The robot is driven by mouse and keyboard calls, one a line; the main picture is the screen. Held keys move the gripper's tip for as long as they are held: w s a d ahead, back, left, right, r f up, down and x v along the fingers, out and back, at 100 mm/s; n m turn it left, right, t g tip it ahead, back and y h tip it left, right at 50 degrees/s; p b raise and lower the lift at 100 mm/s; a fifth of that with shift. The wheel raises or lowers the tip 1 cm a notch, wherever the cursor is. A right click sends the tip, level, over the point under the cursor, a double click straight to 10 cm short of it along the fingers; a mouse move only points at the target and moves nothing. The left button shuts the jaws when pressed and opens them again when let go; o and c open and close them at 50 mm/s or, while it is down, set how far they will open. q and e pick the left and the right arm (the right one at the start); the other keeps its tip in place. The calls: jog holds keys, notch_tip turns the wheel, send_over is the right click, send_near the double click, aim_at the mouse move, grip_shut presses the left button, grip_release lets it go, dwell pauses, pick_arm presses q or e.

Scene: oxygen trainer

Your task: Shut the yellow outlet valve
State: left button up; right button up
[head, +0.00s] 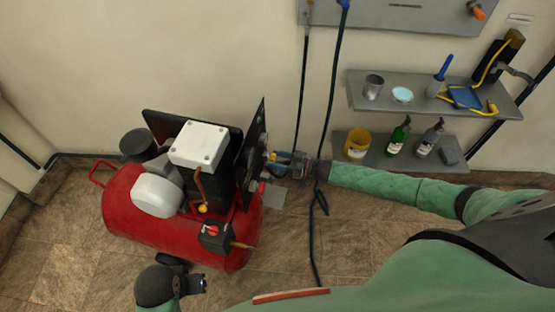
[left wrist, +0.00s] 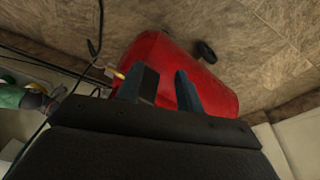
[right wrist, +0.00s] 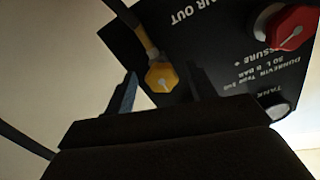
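The yellow outlet valve (right wrist: 161,77) shows in the right wrist view as a yellow knob with a pointer mark, beside the "AIR OUT" lettering on a black panel (right wrist: 215,50). My right gripper (right wrist: 160,92) is open, with one finger on each side of the knob in the picture; I cannot tell whether they touch it. In the head view my right gripper (head: 278,157) is at the panel's face and largely covers the valve. My left gripper (head: 203,284) is low in front of the red tank; its fingers (left wrist: 168,90) are apart and empty in the left wrist view.
The red compressor tank (head: 150,222) stands on the tiled floor. A red knob (right wrist: 290,28) sits on the panel near the valve. Hoses (head: 332,100) hang down the wall behind my right arm. Wall shelves (head: 430,98) with bottles and tools are at the right.

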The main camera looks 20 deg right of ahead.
pick_arm(q)
jog(key=shift+w+d+f+t+h+b, duration=0.15)
jog(key=shift+w+d+f+t+b, duration=0.1)
jog(key=shift+d+f+b, duration=0.4)
jog(key=shift+w+d+f+t+h+b, duration=0.15)
jog(key=shift+w+d+f+b, duration=0.15)
jog(key=shift+d+f, duration=0.35)
pick_arm(e)
jog(key=v, duration=0.7)
jog(key=shift+s+d, duration=0.25)
jog(key=shift+d, duration=0.05)
pick_arm(q)
jog(key=shift+a+f, duration=0.1)
